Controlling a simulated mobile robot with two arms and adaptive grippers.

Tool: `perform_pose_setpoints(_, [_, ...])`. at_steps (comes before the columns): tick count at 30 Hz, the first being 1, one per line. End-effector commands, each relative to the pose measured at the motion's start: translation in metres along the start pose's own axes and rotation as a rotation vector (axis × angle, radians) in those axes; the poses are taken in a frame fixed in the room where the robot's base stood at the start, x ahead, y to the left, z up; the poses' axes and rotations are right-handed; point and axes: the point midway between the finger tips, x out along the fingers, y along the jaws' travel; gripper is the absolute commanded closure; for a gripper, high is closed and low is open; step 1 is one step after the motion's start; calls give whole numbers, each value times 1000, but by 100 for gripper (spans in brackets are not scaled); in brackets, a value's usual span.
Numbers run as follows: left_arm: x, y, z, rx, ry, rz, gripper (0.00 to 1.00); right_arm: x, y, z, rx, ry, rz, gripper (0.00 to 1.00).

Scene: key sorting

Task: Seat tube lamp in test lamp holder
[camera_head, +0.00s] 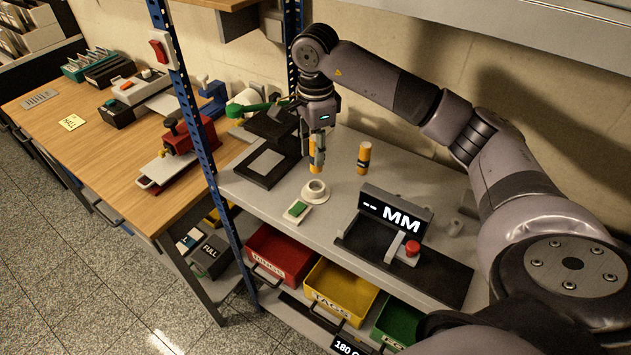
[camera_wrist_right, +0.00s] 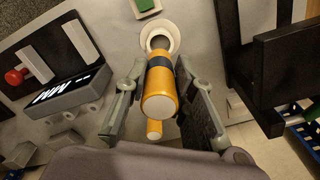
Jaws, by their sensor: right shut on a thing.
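My right gripper (camera_head: 317,158) is shut on an orange tube lamp (camera_wrist_right: 165,96) with a dark band and a pale end. The lamp hangs roughly upright from the fingers, and the fingers partly hide it in the head view. The test lamp holder is a white round socket on a disc (camera_head: 316,192), also at the top of the wrist view (camera_wrist_right: 174,34). In the head view the lamp's lower end is just above and behind the socket, apart from it. A second orange tube (camera_head: 364,158) stands on the bench to the right. My left gripper is not in view.
A block with a green top (camera_head: 297,210) lies in front of the holder. A display reading MM (camera_head: 395,217) with a red button stands to the right. A blue post (camera_head: 196,120) rises at the bench's left. Red, yellow and green bins sit below.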

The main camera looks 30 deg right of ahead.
Motion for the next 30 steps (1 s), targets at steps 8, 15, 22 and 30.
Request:
perform_pose_setpoints(8, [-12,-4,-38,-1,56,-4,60,36,0,0,-3,0,0,100])
perform_pose_setpoints(15, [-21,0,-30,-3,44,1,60,64,1,0,-6,0,4,100])
perform_pose_setpoints(22, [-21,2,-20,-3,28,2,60,75,0,0,-6,0,-2,100])
perform_pose_setpoints(30, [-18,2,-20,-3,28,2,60,77,0,0,-7,1,-2,72])
